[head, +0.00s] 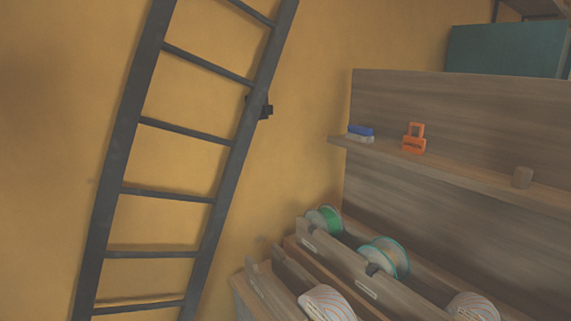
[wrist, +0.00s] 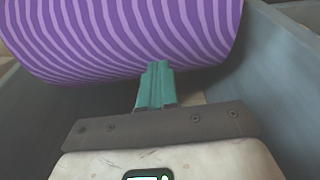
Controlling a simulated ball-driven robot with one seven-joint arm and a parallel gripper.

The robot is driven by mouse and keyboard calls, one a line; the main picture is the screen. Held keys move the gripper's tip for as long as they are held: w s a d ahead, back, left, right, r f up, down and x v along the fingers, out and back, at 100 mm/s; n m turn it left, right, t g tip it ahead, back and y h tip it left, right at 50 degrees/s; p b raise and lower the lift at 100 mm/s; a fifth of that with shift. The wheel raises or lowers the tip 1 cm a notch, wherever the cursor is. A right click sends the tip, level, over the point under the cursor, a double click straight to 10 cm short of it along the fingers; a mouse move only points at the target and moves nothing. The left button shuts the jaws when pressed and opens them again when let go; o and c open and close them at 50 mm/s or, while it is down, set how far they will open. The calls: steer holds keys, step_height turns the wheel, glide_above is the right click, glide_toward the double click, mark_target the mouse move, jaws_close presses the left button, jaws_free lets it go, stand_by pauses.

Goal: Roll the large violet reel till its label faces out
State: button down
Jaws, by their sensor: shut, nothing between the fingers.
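The large violet reel (wrist: 130,35) fills the top of the wrist view, with lighter violet stripes curving around it. No label shows on the side facing the camera. My gripper (wrist: 157,70) has teal fingers that are shut together with nothing between them. The fingertips lie at the reel's lower edge in the picture; I cannot tell whether they touch it. Neither the violet reel nor my gripper shows in the head view.
Grey walls (wrist: 285,70) flank the reel. In the head view, wooden racks hold a green reel (head: 325,220), a teal-rimmed reel (head: 389,257) and striped reels (head: 327,303). A shelf (head: 470,178) carries an orange clip (head: 413,139).

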steer(key=shift+f+b, duration=2.2)
steer(key=shift+f, duration=0.1)
steer(key=shift+s, duration=0.1)
steer(key=shift+s+a+r, duration=0.1)
steer(key=shift+s+a, duration=0.4)
steer(key=shift+a, duration=0.3)
steer(key=shift+a, duration=0.1)
steer(key=shift+s+a+f, duration=0.4)
steer(key=shift+s+a, duration=0.15)
steer(key=shift+a, duration=0.15)
steer(key=shift+s+f, duration=0.1)
steer(key=shift+s+a+f+b, duration=0.4)
steer(key=shift+s+a, duration=0.1)
steer(key=shift+a, duration=0.25)
steer(key=shift+s+f, duration=0.1)
